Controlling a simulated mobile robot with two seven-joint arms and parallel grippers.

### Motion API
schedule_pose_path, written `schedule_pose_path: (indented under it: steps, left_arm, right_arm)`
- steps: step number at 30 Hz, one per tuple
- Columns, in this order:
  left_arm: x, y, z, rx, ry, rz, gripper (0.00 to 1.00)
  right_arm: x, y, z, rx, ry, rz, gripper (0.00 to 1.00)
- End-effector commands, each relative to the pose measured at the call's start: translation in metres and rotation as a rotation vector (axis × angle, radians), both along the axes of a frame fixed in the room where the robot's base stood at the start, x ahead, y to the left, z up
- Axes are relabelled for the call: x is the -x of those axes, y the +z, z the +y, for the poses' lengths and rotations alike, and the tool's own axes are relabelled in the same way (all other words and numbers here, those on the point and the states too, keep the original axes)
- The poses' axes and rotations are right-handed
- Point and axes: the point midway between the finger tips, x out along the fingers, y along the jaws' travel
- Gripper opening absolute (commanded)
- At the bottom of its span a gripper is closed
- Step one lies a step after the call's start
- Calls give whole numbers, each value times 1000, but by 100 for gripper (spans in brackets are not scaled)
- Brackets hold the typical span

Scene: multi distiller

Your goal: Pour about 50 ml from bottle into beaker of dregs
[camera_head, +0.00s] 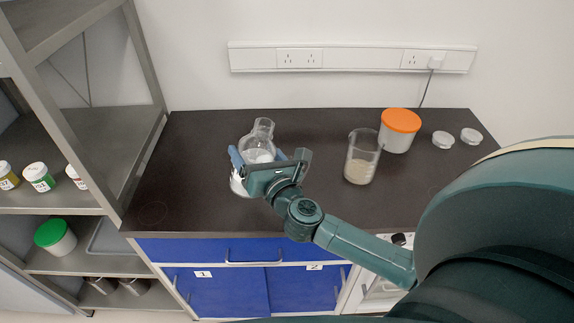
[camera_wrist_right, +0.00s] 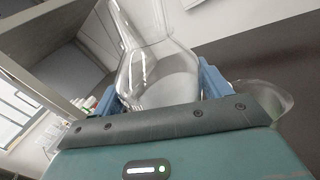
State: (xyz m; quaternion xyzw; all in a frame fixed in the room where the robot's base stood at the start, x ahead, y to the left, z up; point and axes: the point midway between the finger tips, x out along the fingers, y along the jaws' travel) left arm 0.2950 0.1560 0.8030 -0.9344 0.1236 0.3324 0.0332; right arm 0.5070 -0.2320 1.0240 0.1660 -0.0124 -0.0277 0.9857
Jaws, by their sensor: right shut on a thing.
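A clear glass bottle (camera_head: 262,131) with a narrow neck stands out above the counter at centre left. My right gripper (camera_head: 267,157) is shut on it, with blue fingers on both sides of its body. In the right wrist view the bottle (camera_wrist_right: 158,72) looks tilted, and pale contents show low in it. The gripper hides part of its body in the head view. The beaker of dregs (camera_head: 361,165) is clear glass with beige matter at the bottom. It stands upright on the counter to the right of the gripper, apart from the bottle. My left gripper is not in view.
A white tub with an orange lid (camera_head: 400,122) stands behind and right of the beaker. Two white lids (camera_head: 443,140) lie farther right. A metal shelf (camera_head: 140,150) with small jars borders the counter's left. The dark counter (camera_head: 190,150) is clear on the left.

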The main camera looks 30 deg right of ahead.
Motion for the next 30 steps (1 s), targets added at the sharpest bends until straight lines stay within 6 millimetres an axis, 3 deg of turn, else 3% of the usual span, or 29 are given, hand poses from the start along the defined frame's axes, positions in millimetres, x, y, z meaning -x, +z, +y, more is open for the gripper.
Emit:
schedule_pose_path:
  steps: [19, 30]
  left_arm:
    - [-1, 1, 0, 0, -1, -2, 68]
    - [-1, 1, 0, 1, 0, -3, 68]
  right_arm:
    - [1, -3, -13, -319, 2, -43, 28]
    - [0, 8, -10, -467, 3, -61, 28]
